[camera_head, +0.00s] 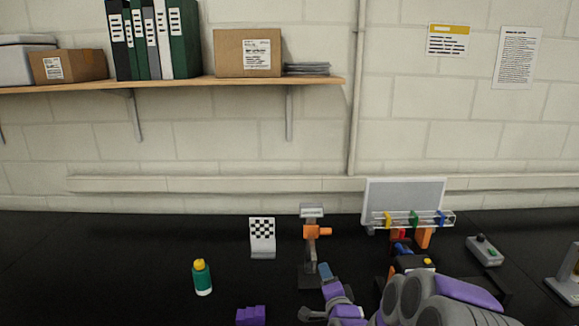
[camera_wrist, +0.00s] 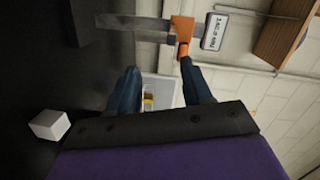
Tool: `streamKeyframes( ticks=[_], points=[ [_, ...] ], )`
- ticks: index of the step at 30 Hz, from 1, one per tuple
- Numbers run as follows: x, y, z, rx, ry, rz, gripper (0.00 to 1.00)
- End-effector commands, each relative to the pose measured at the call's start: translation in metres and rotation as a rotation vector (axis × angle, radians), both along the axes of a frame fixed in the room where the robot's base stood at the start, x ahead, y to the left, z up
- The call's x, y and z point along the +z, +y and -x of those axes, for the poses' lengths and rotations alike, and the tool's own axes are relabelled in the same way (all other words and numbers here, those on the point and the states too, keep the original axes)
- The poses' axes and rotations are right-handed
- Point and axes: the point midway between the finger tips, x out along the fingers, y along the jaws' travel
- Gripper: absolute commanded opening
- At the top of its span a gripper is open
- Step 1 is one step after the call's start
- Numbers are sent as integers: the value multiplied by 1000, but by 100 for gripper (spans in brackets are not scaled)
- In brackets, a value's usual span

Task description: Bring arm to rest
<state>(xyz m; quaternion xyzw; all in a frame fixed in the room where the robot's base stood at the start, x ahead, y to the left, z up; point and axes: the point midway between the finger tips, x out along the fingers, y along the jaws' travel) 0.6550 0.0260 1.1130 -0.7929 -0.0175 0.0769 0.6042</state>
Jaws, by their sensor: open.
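My gripper (camera_wrist: 160,66) is open, with its two dark blue fingers spread and nothing visible between them. In the head view my gripper (camera_head: 325,272) is low in the middle, in front of the foot of a grey post (camera_head: 310,257). The post carries an orange part (camera_head: 317,231) and a small label plate on top. In the wrist view, which is turned on its side, the orange part (camera_wrist: 182,28) lies just beyond the right fingertip; I cannot tell whether they touch. My purple and grey arm covers the lower right of the head view.
A green bottle with a yellow cap (camera_head: 202,277), a purple block (camera_head: 250,316) and a checkered board (camera_head: 262,238) stand left of the post. A rack with coloured clips (camera_head: 414,219) and a grey button box (camera_head: 484,250) are to the right. The far left table is clear.

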Motion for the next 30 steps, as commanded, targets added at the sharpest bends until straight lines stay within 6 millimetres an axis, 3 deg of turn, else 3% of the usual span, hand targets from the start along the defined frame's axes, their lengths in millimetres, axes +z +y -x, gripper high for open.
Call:
streamKeyframes(
  ticks=[8, 14, 23, 30],
  points=[
    [2, 14, 50, 154, 296, 333, 49],
    [2, 10, 109, 283, 513, 554, 49],
    [13, -7, 229, 512, 831, 812, 49],
    [32, -21, 345, 741, 1072, 931, 49]
  ],
)
